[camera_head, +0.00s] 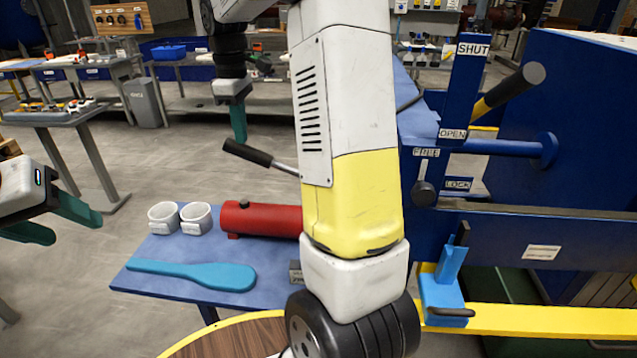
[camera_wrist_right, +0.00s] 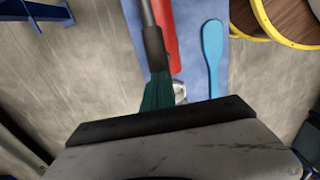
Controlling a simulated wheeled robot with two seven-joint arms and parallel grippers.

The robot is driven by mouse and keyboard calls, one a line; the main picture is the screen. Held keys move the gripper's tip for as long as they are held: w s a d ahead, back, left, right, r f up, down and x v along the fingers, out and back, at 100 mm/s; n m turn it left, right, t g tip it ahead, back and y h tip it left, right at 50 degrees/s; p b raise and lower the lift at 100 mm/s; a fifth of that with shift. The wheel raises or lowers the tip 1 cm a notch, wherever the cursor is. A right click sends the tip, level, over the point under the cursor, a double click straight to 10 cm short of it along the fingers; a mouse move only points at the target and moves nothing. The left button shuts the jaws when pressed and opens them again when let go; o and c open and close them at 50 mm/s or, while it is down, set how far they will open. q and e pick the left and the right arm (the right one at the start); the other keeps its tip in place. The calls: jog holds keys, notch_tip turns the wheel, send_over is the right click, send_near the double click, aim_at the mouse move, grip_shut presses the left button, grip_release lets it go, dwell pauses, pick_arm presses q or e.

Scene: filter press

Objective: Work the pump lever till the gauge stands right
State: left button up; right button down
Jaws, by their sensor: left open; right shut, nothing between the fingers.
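The pump is a red cylinder (camera_head: 258,219) on a blue table, its right part hidden behind my right arm. Its lever (camera_head: 248,153) has a black grip and a metal rod, and slopes up to the left. The lever also shows in the right wrist view (camera_wrist_right: 154,45). My right gripper (camera_head: 239,138) points down with its teal fingers shut and empty, the tips close above the grip's end. In the right wrist view the fingers (camera_wrist_right: 157,80) overlap the grip's end; contact cannot be told. My left gripper (camera_head: 72,228) is open and empty, left of the table. No gauge is visible.
Two white cups (camera_head: 181,218) and a blue paddle (camera_head: 192,273) lie on the blue table (camera_head: 150,285) near the pump. The blue press (camera_head: 570,130) with SHUT, OPEN, FREE and LOCK labels stands at the right. A round wooden top (camera_head: 225,345) with a yellow rim is in front.

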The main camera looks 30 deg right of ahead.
notch_tip(320, 180, down, 10)
jog(key=a, duration=0.1)
jog(key=r, duration=0.6)
jog(key=d+r, duration=0.1)
jog(key=r, duration=0.3)
dwell(1.7)
dwell(1.7)
dwell(1.6)
